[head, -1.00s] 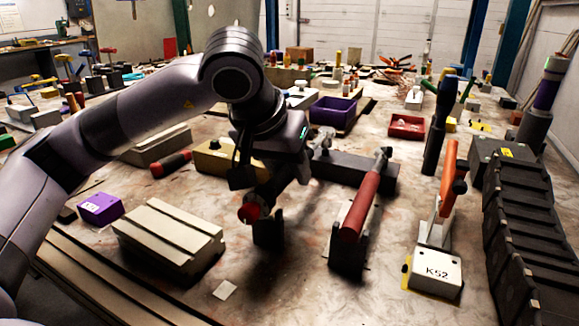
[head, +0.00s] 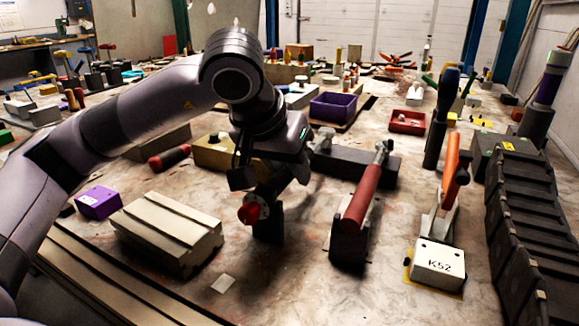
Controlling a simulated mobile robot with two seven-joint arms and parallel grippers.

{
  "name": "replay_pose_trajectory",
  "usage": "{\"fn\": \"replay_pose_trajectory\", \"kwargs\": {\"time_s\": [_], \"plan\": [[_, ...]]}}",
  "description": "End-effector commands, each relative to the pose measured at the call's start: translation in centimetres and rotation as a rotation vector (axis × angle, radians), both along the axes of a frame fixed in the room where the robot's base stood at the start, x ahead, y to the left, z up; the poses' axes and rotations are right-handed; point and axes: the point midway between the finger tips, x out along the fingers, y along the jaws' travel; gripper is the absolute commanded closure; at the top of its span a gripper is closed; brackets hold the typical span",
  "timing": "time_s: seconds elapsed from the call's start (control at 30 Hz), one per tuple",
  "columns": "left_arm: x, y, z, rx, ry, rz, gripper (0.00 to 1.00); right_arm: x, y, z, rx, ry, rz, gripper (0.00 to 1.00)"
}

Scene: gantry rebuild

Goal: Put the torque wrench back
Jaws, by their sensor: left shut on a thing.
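My left gripper (head: 272,182) points down over the middle of the table and is shut on a dark tool with a red end, which I take for the torque wrench (head: 250,212). Its red end faces me, and a metal head shows beyond the gripper. The gripper hides its middle. A dark upright support (head: 269,227) stands right at the red end; I cannot tell whether the wrench touches it. To the right, a similar red-handled tool (head: 364,192) lies across a dark front support (head: 349,247) and a long dark block (head: 352,168). My right gripper is not in view.
A grey slotted block (head: 165,230) and a purple box (head: 98,203) lie left. A white K52 block (head: 438,262) with an orange-handled clamp (head: 450,172) and a row of dark bins (head: 520,240) stand right. A purple tray (head: 333,108) is behind. The front middle is mostly bare.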

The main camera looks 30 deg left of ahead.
Motion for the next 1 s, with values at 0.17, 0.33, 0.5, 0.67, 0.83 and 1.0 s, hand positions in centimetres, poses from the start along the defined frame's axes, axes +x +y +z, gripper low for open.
{"fn": "replay_pose_trajectory", "kwargs": {"time_s": [0.17,0.33,0.5,0.67,0.83,1.0], "plan": [[0.0,0.0,-0.2,-0.001,-0.004,0.001,1.0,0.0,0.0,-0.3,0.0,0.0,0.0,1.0],[0.0,0.0,-0.2,-0.001,-0.004,0.001,1.0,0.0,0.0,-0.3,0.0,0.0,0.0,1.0],[0.0,0.0,-0.2,-0.001,-0.004,0.001,0.53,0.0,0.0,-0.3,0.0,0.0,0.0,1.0],[0.0,0.0,-0.3,-0.001,-0.003,0.0,0.39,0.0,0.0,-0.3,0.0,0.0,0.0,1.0],[0.0,0.0,-0.5,0.001,0.003,0.0,0.39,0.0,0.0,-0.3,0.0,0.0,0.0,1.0],[-0.5,0.1,0.7,-0.001,-0.002,0.0,0.39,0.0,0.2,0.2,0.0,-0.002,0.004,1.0]]}}
